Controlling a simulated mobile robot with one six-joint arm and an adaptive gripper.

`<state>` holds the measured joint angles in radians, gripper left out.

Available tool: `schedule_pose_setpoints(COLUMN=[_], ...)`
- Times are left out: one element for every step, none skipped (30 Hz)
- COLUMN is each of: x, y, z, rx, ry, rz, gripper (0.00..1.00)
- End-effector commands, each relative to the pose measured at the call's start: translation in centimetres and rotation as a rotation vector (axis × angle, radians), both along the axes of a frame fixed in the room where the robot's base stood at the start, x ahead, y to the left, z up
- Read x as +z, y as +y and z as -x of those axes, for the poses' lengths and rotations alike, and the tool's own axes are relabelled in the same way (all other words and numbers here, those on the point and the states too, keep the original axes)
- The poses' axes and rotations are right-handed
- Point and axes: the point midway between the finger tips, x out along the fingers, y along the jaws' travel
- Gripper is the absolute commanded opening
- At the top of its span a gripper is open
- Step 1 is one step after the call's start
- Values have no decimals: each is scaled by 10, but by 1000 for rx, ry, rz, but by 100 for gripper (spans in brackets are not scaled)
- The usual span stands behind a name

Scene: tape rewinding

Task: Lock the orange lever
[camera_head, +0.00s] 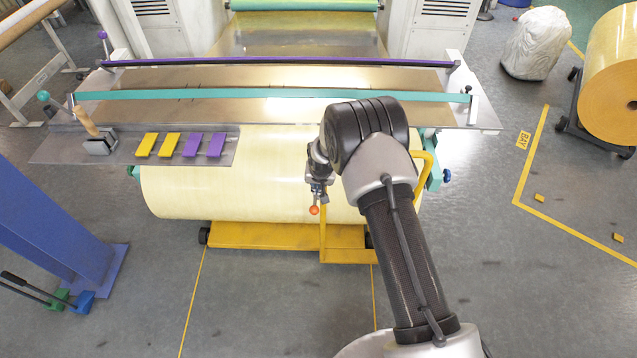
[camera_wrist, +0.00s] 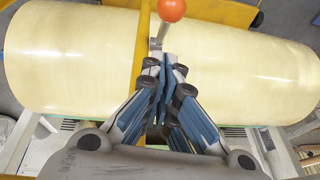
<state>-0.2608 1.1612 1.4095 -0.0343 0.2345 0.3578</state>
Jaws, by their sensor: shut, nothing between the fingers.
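The orange lever shows in the head view as an orange ball (camera_head: 314,210) just below my gripper (camera_head: 316,192), in front of the large cream roll. In the wrist view the lever's orange ball (camera_wrist: 171,9) is at the top middle, on a short grey rod. My gripper (camera_wrist: 164,66) is shut and empty in the wrist view. Its fingertips are close to the foot of the lever's rod; I cannot tell whether they touch it. A yellow bar (camera_wrist: 144,45) stands just left of the fingers. In the head view my arm hides part of the lever's surroundings.
The cream roll (camera_head: 225,178) sits over a yellow cart base (camera_head: 260,235). A yellow handle frame (camera_head: 428,172) stands right of my arm. A metal table (camera_head: 290,78) with a teal bar (camera_head: 250,95) is behind.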

Motion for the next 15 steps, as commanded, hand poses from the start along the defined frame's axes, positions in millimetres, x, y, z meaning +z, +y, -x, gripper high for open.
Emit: schedule_pose_setpoints(x=[-11, -15, -19, -22, -25, -29, -31, -32, -34, -35, -35, -36, -36, -36, -36], y=[1, 2, 2, 2, 3, 3, 3, 4, 4, 4, 4, 4, 4, 4, 4], z=[4, 6, 9, 11, 12, 14, 15, 16, 16, 17, 17, 17, 18, 18, 18], rx=[1, 1, 0, 0, 1, 1, 0, -1, -1, -1, 0, 0, 0, 0, 0], ry=[4, 2, 2, 2, 1, 1, 1, 1, 1, 0, 0, 0, -1, -1, -1], rz=[1, 1, 0, 1, 1, 1, 1, 1, 1, 0, 0, 0, 0, 0, 0], gripper=[0, 0, 0, 0, 0, 0, 0, 0, 0, 0, 0, 0, 0, 0, 0])
